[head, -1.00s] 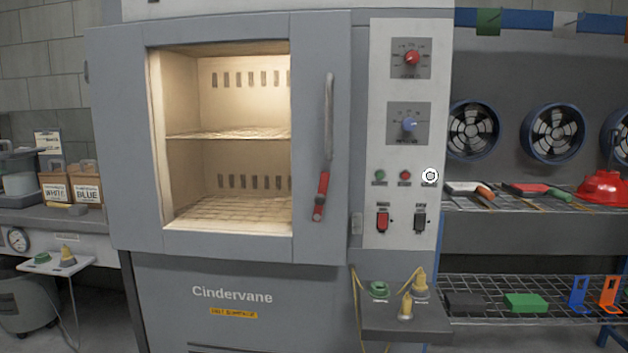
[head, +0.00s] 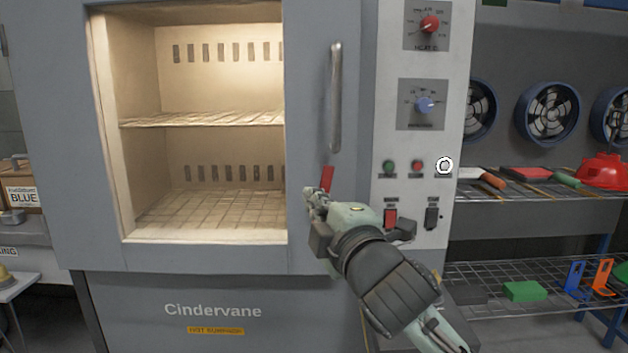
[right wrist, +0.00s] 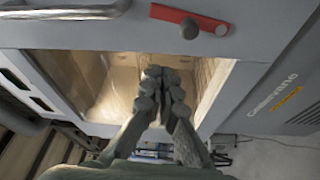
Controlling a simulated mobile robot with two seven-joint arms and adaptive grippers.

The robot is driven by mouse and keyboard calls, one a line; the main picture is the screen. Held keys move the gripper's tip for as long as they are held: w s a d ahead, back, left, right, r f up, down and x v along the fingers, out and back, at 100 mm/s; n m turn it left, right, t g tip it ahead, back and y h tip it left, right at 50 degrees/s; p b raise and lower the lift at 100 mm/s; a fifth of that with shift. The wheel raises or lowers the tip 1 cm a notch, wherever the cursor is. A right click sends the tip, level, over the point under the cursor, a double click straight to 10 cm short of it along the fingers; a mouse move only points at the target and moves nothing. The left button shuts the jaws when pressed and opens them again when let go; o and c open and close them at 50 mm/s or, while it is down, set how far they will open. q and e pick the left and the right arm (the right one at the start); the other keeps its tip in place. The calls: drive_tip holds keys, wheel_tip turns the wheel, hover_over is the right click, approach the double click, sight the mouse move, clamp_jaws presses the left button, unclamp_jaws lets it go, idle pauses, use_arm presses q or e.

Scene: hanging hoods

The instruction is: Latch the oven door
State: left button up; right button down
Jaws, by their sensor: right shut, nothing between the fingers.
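The grey oven door (head: 310,100) has a large window onto the lit chamber. It looks shut or nearly so; I cannot tell if a small gap is left. A metal bar handle (head: 335,95) stands upright on its right side, and a red lever (head: 327,178) hangs below it. My right gripper (head: 318,198) is shut and empty, in front of the lever's lower part and hiding it. In the right wrist view the gripper (right wrist: 163,82) is in front of the window, apart from the red lever (right wrist: 175,15). My left gripper is not in view.
Right of the door is a control panel (head: 390,150) with knobs, buttons and switches. Wire shelves (head: 520,270) with trays and small items stand farther right. A side table (head: 15,282) stands at far left. The space before the door's window is clear.

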sight(311, 177)
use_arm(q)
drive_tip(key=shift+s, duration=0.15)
use_arm(e)
drive_tip(key=p+x, duration=0.1)
drive_tip(key=x, duration=0.9)
drive_tip(key=shift+r, duration=0.15)
drive_tip(key=d, duration=0.2)
drive_tip(key=shift+d+f, duration=0.3)
drive_tip(key=shift+d, duration=0.05)
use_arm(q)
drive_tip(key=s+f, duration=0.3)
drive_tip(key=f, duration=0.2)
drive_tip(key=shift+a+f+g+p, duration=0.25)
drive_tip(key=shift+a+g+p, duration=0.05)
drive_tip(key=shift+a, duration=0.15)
use_arm(e)
drive_tip(key=shift+d+f, duration=0.15)
drive_tip(key=shift+d, duration=0.5)
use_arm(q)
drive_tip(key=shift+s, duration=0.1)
